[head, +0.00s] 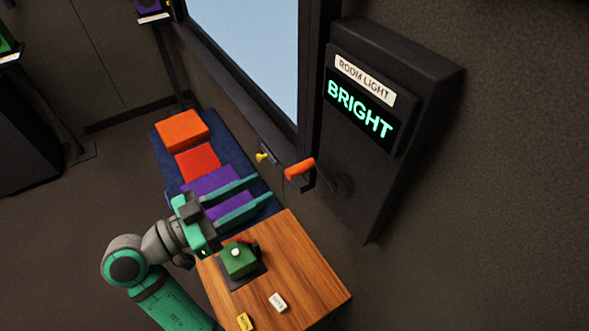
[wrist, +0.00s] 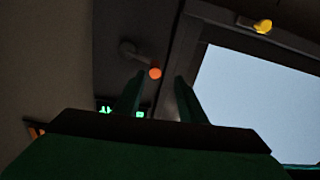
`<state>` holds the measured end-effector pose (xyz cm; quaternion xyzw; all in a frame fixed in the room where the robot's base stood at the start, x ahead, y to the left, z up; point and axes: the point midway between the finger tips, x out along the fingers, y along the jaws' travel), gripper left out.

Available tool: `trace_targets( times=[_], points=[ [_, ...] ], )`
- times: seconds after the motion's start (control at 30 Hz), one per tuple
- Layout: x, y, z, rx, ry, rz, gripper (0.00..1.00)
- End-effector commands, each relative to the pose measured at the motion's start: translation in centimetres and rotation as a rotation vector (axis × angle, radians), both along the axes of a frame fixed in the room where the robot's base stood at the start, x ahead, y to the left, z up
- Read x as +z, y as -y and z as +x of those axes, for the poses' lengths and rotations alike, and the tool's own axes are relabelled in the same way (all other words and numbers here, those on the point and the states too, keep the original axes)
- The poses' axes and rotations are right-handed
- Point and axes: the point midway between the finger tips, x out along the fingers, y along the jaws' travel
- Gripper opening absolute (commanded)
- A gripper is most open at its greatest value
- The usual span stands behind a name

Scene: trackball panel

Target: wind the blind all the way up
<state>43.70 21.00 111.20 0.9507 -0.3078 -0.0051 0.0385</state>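An orange crank handle (head: 300,168) sticks out from the dark wall panel (head: 358,190), on an arm from a round hub. It also shows end-on as an orange disc in the wrist view (wrist: 155,73), ahead of my fingertips and between their lines. My gripper (head: 264,187) is open and empty, its two green fingers pointing towards the handle with a gap left before it. Both fingers show apart in the wrist view (wrist: 157,85). The window (head: 255,45) shows a plain pale-blue pane; I see no blind fabric in its visible part. The display (head: 360,112) reads "BRIGHT" under "ROOM LIGHT".
A wooden table (head: 318,285) below holds a green box with a white ball (head: 238,262) and small labelled blocks. A dark-blue bench (head: 168,160) bears orange, red and purple pieces. A yellow knob (head: 262,157) sits by the window's lower frame. Floor at left is clear.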

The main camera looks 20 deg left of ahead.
Motion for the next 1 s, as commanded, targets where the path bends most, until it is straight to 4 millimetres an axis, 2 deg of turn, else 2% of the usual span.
trace_targets(
  times=[0.13, 0.27, 0.7, 1.0],
  points=[
    [1.1, -0.4, -1.0, -0.031, 0.023, 0.05, 0.37],
    [1.2, 0.2, -0.6, -0.04, 0.024, 0.057, 0.37],
    [1.1, 4.7, 5.1, -0.04, 0.024, 0.055, 0.37],
    [1.1, 6.2, 7.2, -0.037, 0.024, 0.055, 0.37]
  ],
)
